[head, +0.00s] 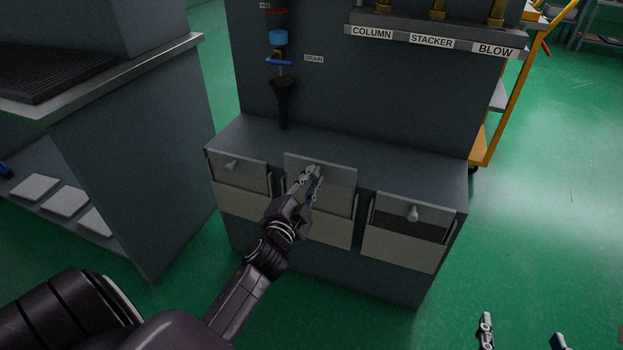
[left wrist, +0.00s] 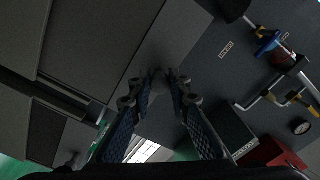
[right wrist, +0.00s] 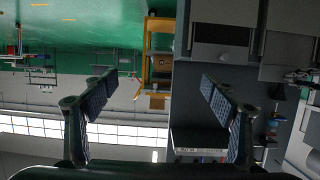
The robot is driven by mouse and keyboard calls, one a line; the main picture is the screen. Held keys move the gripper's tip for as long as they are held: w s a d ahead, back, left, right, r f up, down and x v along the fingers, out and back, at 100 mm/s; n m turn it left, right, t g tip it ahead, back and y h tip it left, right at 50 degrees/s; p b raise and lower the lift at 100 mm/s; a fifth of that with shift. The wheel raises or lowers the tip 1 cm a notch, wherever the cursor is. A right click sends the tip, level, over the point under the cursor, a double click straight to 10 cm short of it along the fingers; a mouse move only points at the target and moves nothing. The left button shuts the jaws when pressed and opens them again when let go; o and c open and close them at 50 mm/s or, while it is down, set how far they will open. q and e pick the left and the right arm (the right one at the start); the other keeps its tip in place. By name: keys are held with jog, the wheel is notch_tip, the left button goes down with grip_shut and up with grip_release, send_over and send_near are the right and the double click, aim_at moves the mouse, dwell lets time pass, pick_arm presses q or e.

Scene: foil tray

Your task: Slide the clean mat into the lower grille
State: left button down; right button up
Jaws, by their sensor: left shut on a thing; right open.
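The grey cabinet (head: 345,160) has three front bays. That cover's top edge stands slightly above the cabinet top. Knobs show on the left cover (head: 231,163) and the right cover (head: 413,213). The middle pale panel (head: 330,230) is partly behind my arm. Several pale square pads (head: 35,187), possibly mats, lie on the left lower shelf. My right gripper (head: 523,332) is open and empty, low at right.
A grey bench (head: 130,150) with a dark ribbed top stands at left, with a gap before the cabinet. A label rail (head: 432,42) and a drain fitting (head: 283,90) are above the cabinet. A yellow-framed cart (head: 500,110) stands behind right. Green floor at right is clear.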

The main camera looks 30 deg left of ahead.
jog(key=shift+g+h, duration=0.3)
jog(key=shift+g, duration=0.6)
jog(key=s+f, duration=0.1)
jog(key=s+d+f, duration=0.1)
jog(key=f, duration=0.1)
jog(key=shift+d+f+p, duration=0.1)
jog(key=shift+f+p, duration=0.05)
jog(key=shift+p, duration=0.2)
